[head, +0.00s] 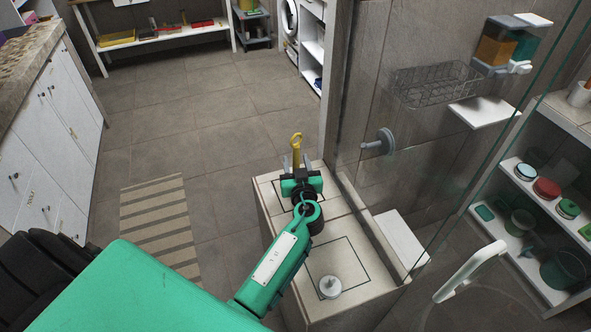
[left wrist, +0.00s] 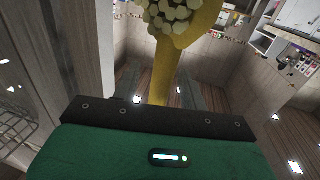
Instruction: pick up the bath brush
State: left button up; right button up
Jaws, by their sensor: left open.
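The yellow bath brush (head: 296,145) shows just beyond my left gripper (head: 296,162) in the head view. Its lower part is hidden by the gripper. In the left wrist view, the brush's yellow handle (left wrist: 163,75) rises from behind the gripper's dark front edge, and its pale bristles (left wrist: 172,16) show at the top edge. My left gripper is open over the far end of the tiled ledge, with the handle appearing between its fingers. I cannot tell whether the fingers touch it. My right gripper is not in view.
The pale ledge (head: 317,250) carries a small white round-based item (head: 330,287) nearer me. A glass panel (head: 455,165) stands to the right, with a wire basket (head: 437,83) beyond it. A striped mat (head: 158,222) lies on open floor at left.

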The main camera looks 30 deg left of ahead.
pick_arm(q)
jog(key=shift+c, duration=0.2)
grip_shut()
jog(key=shift+r, duration=0.1)
